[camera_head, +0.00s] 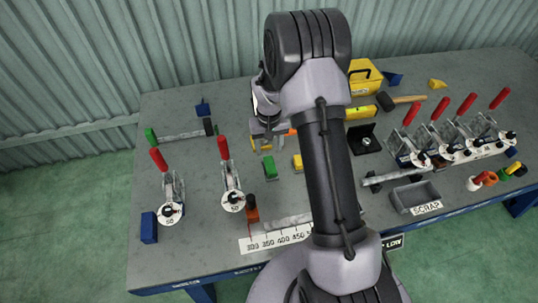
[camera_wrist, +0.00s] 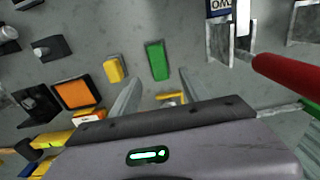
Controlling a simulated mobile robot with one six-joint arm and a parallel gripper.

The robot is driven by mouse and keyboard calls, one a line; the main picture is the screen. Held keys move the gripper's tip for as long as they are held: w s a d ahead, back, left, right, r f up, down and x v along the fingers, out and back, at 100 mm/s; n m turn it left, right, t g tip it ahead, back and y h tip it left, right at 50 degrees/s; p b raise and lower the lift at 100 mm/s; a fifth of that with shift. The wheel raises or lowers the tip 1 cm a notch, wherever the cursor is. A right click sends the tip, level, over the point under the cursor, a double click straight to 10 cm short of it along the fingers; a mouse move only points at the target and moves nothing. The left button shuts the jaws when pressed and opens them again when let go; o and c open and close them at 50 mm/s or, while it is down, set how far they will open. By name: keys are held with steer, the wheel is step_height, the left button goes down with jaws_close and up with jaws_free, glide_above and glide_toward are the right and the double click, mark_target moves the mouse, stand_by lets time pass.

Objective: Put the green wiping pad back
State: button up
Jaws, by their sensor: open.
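The green wiping pad (camera_head: 269,167) lies flat on the grey workbench, just right of the red-handled clamp in the head view. In the wrist view the green pad (camera_wrist: 157,60) lies ahead of my open fingertips, roughly centred between them and apart from them. My gripper (camera_wrist: 157,84) is open and empty above the bench. In the head view my gripper (camera_head: 268,135) is beyond the pad, partly hidden by my arm. A small yellow frame-like piece (camera_wrist: 170,97) shows between my fingers near the palm; I cannot tell whether it is an empty holder.
A small yellow block (camera_head: 298,162) lies right of the pad. An orange pad (camera_wrist: 72,93) sits in a black frame. A red-handled clamp (camera_head: 230,182) stands left. A scrap tray (camera_head: 415,196) and several clamps are at right. Some bench between is clear.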

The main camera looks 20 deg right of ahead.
steer(key=s+a+r+m+t, duration=0.15)
steer(key=s+a+r, duration=0.25)
steer(key=r, duration=0.8)
steer(key=s+a+r+t, duration=0.2)
steer(key=s+a+r, duration=0.2)
steer(key=r, duration=0.7)
steer(key=s+a+r+t+y, duration=0.1)
steer(key=s+a+r, duration=0.2)
steer(key=s, duration=0.5)
steer(key=s+a+r+t+y, duration=0.1)
steer(key=s+a+r, duration=0.2)
steer(key=s, duration=0.6)
steer(key=shift+r+m, duration=0.35)
steer(key=shift+r, duration=0.35)
steer(key=shift+s+a, duration=0.1)
